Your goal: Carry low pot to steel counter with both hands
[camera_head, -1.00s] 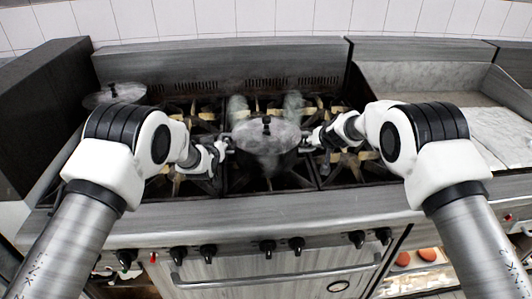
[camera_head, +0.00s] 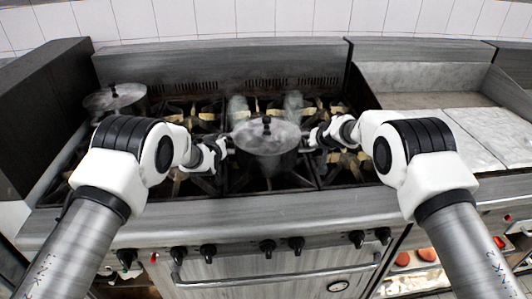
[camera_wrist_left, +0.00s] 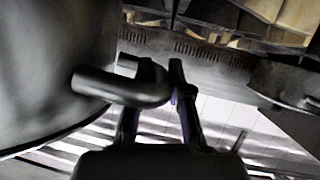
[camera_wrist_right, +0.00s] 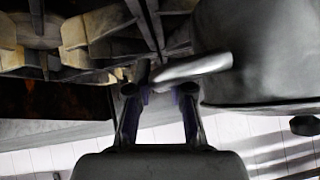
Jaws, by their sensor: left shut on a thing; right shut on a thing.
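The low pot (camera_head: 265,143) is dark, with a domed lid and black knob, and is upright over the middle of the stove. Whether its base touches the grates cannot be told. My left gripper (camera_head: 227,147) is shut on its left handle, and the left wrist view shows the handle loop (camera_wrist_left: 130,90) at the fingers (camera_wrist_left: 160,72). My right gripper (camera_head: 306,140) is shut on the opposite handle, a bar (camera_wrist_right: 192,68) at the fingers (camera_wrist_right: 142,90) in the right wrist view. A pale counter surface (camera_head: 430,78) lies to the right of the stove.
Another lidded pot (camera_head: 115,100) stands at the stove's back left. Burner grates (camera_head: 195,115) surround the low pot. A dark side panel (camera_head: 45,105) bounds the left, and a raised steel edge (camera_head: 360,95) separates stove and counter. Knobs (camera_head: 267,247) line the front.

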